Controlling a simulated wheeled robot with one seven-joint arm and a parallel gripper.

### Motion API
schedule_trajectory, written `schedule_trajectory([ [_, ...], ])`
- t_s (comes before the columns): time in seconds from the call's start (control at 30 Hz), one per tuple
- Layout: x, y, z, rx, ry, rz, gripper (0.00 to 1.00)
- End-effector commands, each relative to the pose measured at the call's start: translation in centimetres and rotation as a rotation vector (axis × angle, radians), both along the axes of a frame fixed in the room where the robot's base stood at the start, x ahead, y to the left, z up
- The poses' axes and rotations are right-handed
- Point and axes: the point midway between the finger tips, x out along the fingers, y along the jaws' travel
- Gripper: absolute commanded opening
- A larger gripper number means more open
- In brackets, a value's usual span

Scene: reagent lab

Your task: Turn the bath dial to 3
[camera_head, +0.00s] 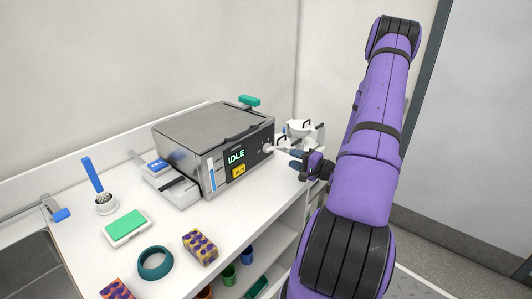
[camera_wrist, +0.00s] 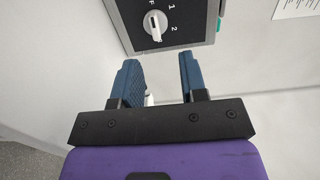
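The bath (camera_head: 205,130) is a grey metal box with a dark front panel on the white bench. Its display reads IDLE in green. The white dial (camera_head: 267,149) is at the right end of that panel. In the wrist view the dial (camera_wrist: 155,24) is a white knob on a dark panel, with marks 1 and 2 visible beside it; a 3 is not readable. My gripper (camera_head: 296,159) is just in front of the dial's panel. In the wrist view its two blue fingers (camera_wrist: 158,75) are apart with nothing between them, short of the dial and not touching it.
White equipment (camera_head: 302,132) stands just behind my gripper. A teal ring (camera_head: 155,263), a patterned sponge (camera_head: 200,247) and a green-topped pad (camera_head: 125,226) lie on the front left of the bench. Open shelves with cups are below the bench edge.

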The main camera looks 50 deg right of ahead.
Motion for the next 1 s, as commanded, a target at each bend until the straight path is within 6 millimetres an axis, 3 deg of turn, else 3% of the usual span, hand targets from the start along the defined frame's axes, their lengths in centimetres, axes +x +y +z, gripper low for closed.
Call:
schedule_trajectory([
  [0.13,-0.6,-1.0,-1.1,-0.001,-0.004,-0.052,0.39],
  [0.27,0.3,-1.0,-1.1,-0.003,-0.005,-0.056,0.39],
  [0.7,7.5,-0.3,-1.1,-0.002,-0.005,-0.052,0.39],
  [1.0,10.0,-0.2,-1.1,-0.001,-0.005,-0.054,0.39],
])
